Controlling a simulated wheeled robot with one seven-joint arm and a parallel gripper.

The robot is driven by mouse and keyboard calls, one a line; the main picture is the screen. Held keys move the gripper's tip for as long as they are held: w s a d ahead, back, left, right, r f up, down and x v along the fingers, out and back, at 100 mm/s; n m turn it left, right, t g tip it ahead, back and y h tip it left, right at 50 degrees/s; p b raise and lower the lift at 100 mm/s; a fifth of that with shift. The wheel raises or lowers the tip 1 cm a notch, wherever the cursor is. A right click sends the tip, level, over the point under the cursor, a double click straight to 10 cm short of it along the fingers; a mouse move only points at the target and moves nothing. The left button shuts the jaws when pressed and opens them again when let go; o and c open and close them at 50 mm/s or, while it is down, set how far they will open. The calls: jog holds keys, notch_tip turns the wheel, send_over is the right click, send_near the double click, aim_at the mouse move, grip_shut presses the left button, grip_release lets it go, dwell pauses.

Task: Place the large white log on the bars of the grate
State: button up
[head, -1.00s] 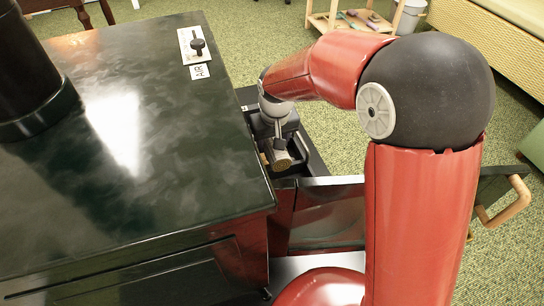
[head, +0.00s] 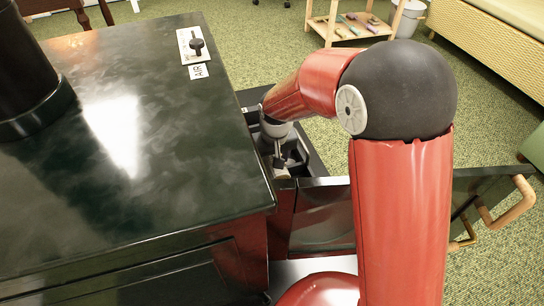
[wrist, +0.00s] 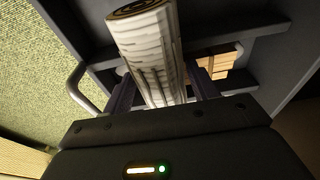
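The large white log (wrist: 150,50), with pale bark and a brown cut end, lies lengthwise between the fingers of my gripper (wrist: 160,92) in the wrist view. The fingers are close against both its sides. In the head view, my gripper (head: 278,160) is low at the open front of the dark green stove, and only a small pale end of the log (head: 281,174) shows. Dark bars of what looks like the grate (wrist: 243,53) cross behind the log in the wrist view. I cannot tell whether the log touches them.
The stove (head: 150,150) fills the left. Its open door (head: 330,215), with a wooden handle (head: 508,205), stands out to the right below my arm. A light brown slatted piece (wrist: 218,60) shows beyond the bars. A wooden rack (head: 345,25) stands on the carpet behind.

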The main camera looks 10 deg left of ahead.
jog(key=shift+o, duration=1.1)
notch_tip(320, 180, up, 12)
jog(key=s+p, duration=0.1)
jog(key=p, duration=0.1)
jog(key=shift+s+d+r, duration=0.2)
jog(key=shift+s+d, duration=0.05)
jog(key=shift+d, duration=0.2)
